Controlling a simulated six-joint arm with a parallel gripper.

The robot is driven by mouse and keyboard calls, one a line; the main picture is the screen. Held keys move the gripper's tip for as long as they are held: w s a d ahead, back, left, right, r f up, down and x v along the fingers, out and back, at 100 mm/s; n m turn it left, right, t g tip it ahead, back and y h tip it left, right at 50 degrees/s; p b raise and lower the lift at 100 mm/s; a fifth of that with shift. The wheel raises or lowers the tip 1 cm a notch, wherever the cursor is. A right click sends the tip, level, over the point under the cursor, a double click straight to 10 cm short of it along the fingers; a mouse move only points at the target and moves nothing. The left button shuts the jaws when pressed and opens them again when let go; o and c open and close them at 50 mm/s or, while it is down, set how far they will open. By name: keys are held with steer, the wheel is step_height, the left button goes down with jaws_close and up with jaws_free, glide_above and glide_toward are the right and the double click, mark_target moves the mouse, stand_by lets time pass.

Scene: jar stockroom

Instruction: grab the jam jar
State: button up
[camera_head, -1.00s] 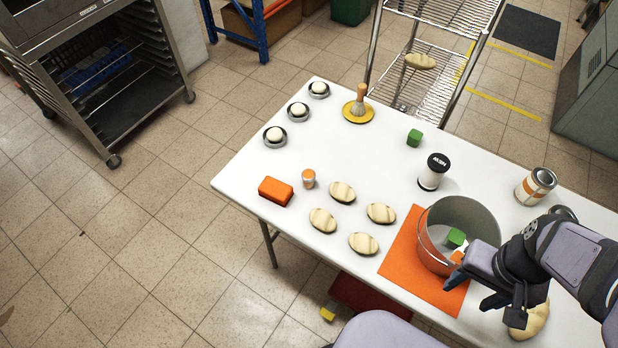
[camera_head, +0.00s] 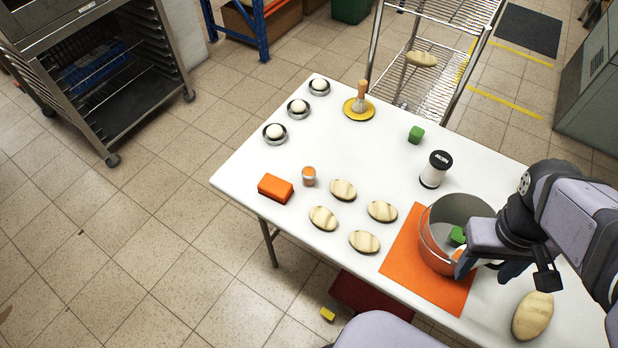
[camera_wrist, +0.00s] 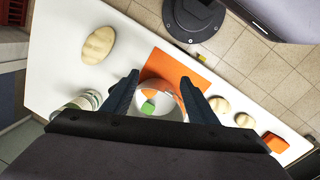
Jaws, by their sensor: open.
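No jar is clearly readable as jam. A small cup-like jar with an orange top (camera_head: 309,176) stands on the white table, left of the bread-like ovals. A white jar with a black lid (camera_head: 436,169) stands right of centre. A pale can-like jar with a silver lid (camera_wrist: 85,101) shows at the left in the wrist view; my arm hides it in the head view. The fingers also straddle the pot in the wrist view (camera_wrist: 160,78).
The pot stands on an orange mat (camera_head: 408,283) and holds a green cube (camera_head: 457,235) and an orange item (camera_head: 457,254). A loaf (camera_head: 532,316) lies right of it. An orange block (camera_head: 275,188) and a yellow dish (camera_head: 352,115) are farther left. The table's middle is fairly clear.

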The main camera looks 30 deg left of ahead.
steer(key=w+a+f+n+t+h+b, duration=0.2)
steer(key=w+a+n+t+h+b, duration=0.15)
steer(key=w+a+n, duration=0.5)
step_height(320, 180, up, 2)
steer(key=n+t+y+b, duration=0.5)
steer(key=n+t+b, duration=0.45)
steer(key=n, duration=1.35)
glide_above(305, 176)
steer(key=s+p, duration=0.2)
steer(key=s, duration=0.4)
steer(key=t, duration=0.2)
steer(key=f, duration=1)
steer(key=w+f, duration=0.1)
steer(key=f, duration=0.5)
steer(key=shift+d, duration=0.2)
steer(key=shift+s+f, duration=0.1)
steer(key=shift+f, duration=0.45)
steer(key=shift+a+p+x, duration=0.2)
steer(key=shift+p+x, duration=0.8)
steer(key=shift+x, duration=2.7)
steer(key=shift+r, duration=0.1)
steer(key=c, duration=1.2)
